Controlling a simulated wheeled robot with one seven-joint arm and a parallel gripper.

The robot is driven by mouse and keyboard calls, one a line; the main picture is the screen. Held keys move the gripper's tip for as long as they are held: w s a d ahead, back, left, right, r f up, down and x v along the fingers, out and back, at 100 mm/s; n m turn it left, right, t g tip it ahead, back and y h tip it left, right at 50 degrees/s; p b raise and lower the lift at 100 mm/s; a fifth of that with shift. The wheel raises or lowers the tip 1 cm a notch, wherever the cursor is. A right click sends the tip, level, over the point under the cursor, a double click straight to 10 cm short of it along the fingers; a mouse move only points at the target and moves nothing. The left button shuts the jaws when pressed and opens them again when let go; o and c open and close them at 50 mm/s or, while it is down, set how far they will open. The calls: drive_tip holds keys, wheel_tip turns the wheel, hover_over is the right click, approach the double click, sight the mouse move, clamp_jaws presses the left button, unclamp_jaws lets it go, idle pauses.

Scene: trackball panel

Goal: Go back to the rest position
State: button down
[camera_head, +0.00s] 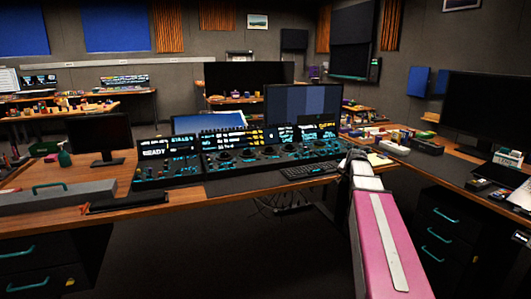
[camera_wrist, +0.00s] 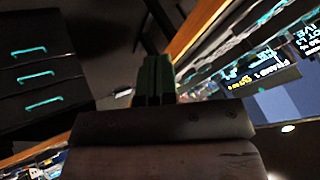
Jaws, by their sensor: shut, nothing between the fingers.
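The trackball panel (camera_head: 268,155) stands on the desk in the middle of the head view, with lit displays along its back. Part of its lit display (camera_wrist: 250,70) shows tilted at the right of the wrist view. My pink arm reaches up from the lower right of the head view, and my gripper (camera_head: 356,157) is at its far end, by the panel's right end. In the wrist view my gripper's dark fingers (camera_wrist: 153,80) are together with nothing between them. The fingertips are small and hard to make out in the head view.
A keyboard (camera_head: 308,170) lies on the desk left of my gripper. Drawers (camera_head: 437,238) stand under the right-hand desk. A grey toolbox (camera_head: 60,197) and a monitor (camera_head: 100,135) are at the left. Small items and a large monitor (camera_head: 488,110) are on the right desk.

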drive_tip(key=s+a+f+n+g, duration=0.2)
drive_tip(key=s+a+f, duration=0.4)
drive_tip(key=s, duration=0.3)
drive_tip(key=s+a+f+n+g, duration=0.3)
drive_tip(key=s+a+f, duration=0.3)
drive_tip(key=s+f, duration=0.2)
drive_tip(key=s+a+f+n+g, duration=0.2)
drive_tip(key=s+a+f, duration=0.4)
drive_tip(key=s, duration=0.6)
drive_tip(key=shift+f+n, duration=0.5)
drive_tip(key=shift+f, duration=0.25)
